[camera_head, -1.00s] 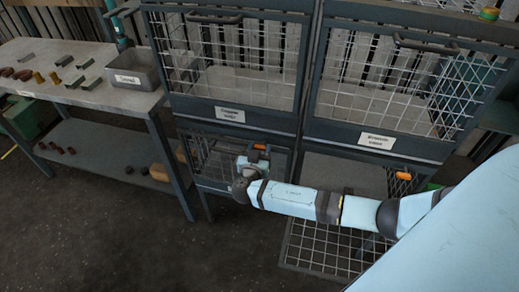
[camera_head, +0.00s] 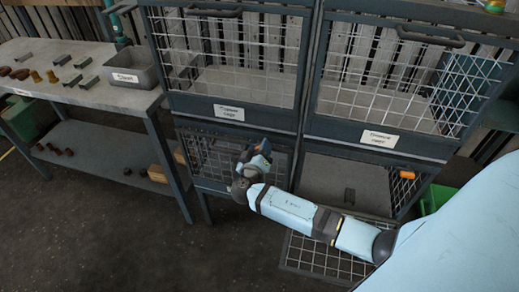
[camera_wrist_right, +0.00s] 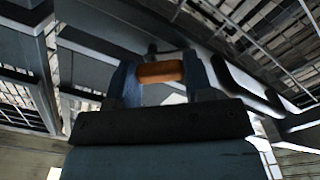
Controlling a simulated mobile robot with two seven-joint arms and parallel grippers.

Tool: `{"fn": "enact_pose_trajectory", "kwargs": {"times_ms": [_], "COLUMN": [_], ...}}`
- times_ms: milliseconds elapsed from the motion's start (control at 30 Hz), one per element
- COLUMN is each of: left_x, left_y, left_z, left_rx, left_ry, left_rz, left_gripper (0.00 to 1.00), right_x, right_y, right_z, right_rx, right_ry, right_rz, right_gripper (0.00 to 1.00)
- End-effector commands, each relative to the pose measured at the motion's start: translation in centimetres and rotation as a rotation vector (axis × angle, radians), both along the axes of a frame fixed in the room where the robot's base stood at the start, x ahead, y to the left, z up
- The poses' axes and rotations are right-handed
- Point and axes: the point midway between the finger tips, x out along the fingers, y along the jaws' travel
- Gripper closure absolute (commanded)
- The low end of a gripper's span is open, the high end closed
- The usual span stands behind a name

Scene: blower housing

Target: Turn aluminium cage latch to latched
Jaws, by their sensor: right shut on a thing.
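My right gripper (camera_head: 260,155) is at the upper right part of the lower left cage door (camera_head: 215,185). In the wrist view its two fingers stand on either side of an orange latch handle (camera_wrist_right: 160,72) and are shut on it. A little of this orange handle (camera_head: 267,147) shows beside the fingers in the head view, tilted. The fingers and wrist hide the rest of the latch. I cannot read the cage labels well enough to say which one is aluminium. My left gripper is not in view.
The lower right cage stands open, its mesh door (camera_head: 328,258) lowered, with another orange latch handle (camera_head: 407,174) at its upper right. Two upper mesh cages with labels (camera_head: 380,139) are above. A workbench (camera_head: 70,97) with small parts and a grey bin (camera_head: 134,77) is at left.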

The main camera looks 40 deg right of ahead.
Motion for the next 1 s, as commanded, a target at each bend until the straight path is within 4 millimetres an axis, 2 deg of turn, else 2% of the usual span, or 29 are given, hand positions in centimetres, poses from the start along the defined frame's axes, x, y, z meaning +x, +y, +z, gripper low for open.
{"fn": "enact_pose_trajectory", "kwargs": {"times_ms": [600,1000], "left_x": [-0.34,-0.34], "left_y": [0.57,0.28], "left_z": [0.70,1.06], "left_rx": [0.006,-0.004], "left_ry": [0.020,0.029], "left_rz": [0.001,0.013], "left_gripper": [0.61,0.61], "right_x": [-0.24,-0.38], "right_y": [-0.22,-0.36], "right_z": [-0.13,-0.28], "right_rx": [-0.372,-0.529], "right_ry": [0.436,0.620], "right_rz": [0.000,-0.002], "right_gripper": [0.77,0.77]}}
